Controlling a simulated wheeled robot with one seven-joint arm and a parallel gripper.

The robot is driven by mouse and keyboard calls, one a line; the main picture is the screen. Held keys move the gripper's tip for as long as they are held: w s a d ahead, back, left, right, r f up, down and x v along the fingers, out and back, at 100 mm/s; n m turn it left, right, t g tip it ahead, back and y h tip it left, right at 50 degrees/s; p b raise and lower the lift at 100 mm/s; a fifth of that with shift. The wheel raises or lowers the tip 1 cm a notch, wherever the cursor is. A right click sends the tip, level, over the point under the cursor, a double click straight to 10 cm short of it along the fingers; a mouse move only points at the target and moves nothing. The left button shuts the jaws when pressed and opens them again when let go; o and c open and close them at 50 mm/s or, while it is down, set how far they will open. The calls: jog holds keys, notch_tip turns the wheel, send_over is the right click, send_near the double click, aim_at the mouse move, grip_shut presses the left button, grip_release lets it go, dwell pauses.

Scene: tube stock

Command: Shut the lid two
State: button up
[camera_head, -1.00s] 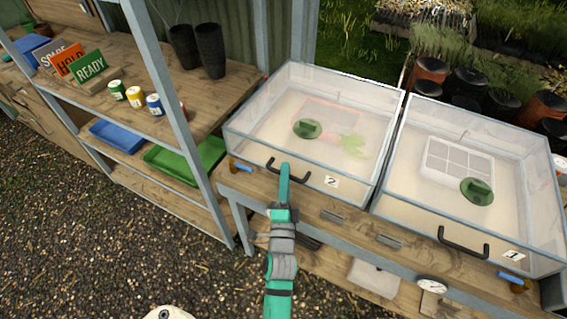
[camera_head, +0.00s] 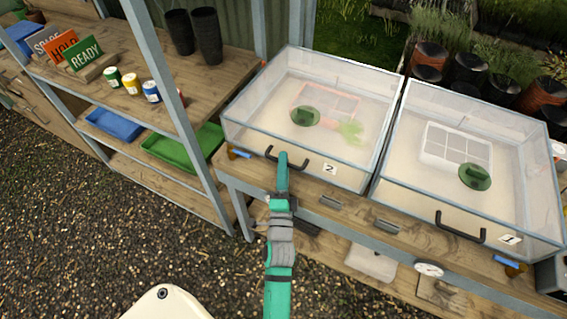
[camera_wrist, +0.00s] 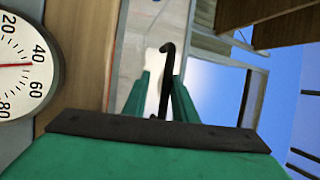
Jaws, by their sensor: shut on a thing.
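Lid two (camera_head: 255,90) is a clear, grey-framed cover on the left-hand box, with a "2" label (camera_head: 329,169) at its front. It looks level, lying down like the lid beside it; any small gap at its front edge cannot be made out. A black bar handle (camera_head: 298,166) sits at its front. My gripper (camera_head: 283,158) reaches up to the left part of this handle. In the wrist view my gripper (camera_wrist: 162,88) has its green fingers on either side of the black handle (camera_wrist: 168,75), shut on it. Part of the handle is hidden by the fingers.
Lid one (camera_head: 485,110) on the right-hand box is down, with its own handle (camera_head: 460,228). A shelf rack (camera_head: 190,130) with pots, cans and trays stands close on the left. A round dial (camera_head: 430,269) is at the bench front. Gravel in front is clear.

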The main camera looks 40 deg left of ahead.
jog(key=shift+f, duration=0.2)
jog(key=v, duration=1)
jog(key=shift+s+d, duration=0.25)
jog(key=shift+s, duration=0.1)
jog(key=shift+r, duration=0.1)
